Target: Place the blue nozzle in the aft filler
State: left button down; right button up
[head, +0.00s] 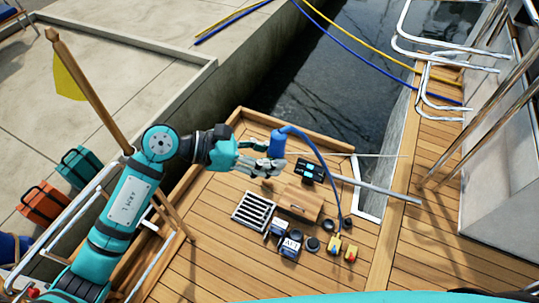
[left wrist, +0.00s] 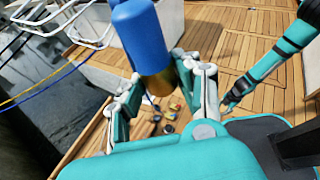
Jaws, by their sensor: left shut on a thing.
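The blue nozzle (head: 277,146) is in the jaws of my left gripper (head: 268,166), held above the wooden deck. A blue hose (head: 318,160) arches from its top and runs down to the right. In the left wrist view the nozzle's blue body (left wrist: 144,36) stands between the fingers, with a brass-coloured end (left wrist: 158,82) below. Dark round fittings (head: 312,244) lie on the deck, apart from the nozzle; I cannot tell which is the aft filler. My right gripper (left wrist: 233,97) shows only in the left wrist view, small, and its jaws are unclear.
On the deck are a slotted grate (head: 254,213), a wooden box (head: 300,203), a black and teal item (head: 311,171), dark blue containers (head: 289,246) and small yellow-red items (head: 350,254). Bare deck (head: 230,270) is in front.

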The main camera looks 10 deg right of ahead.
pick_arm(q)
jog(key=a+r+n+t+y, duration=0.1)
jog(key=a+n+t, duration=0.2)
jog(key=a, duration=0.8)
jog(key=s+a+r+n+t+y, duration=0.1)
jog(key=a+n+t, duration=0.3)
jog(key=a, duration=0.7)
jog(key=shift+s+a+r+t+y, duration=0.3)
jog(key=shift+a+r+t, duration=0.1)
pick_arm(e)
jog(key=s+f+m+g, duration=0.1)
jog(key=s, duration=0.8)
jog(key=shift+a+f+m+g, duration=0.15)
jog(key=shift+a+m+g, duration=0.15)
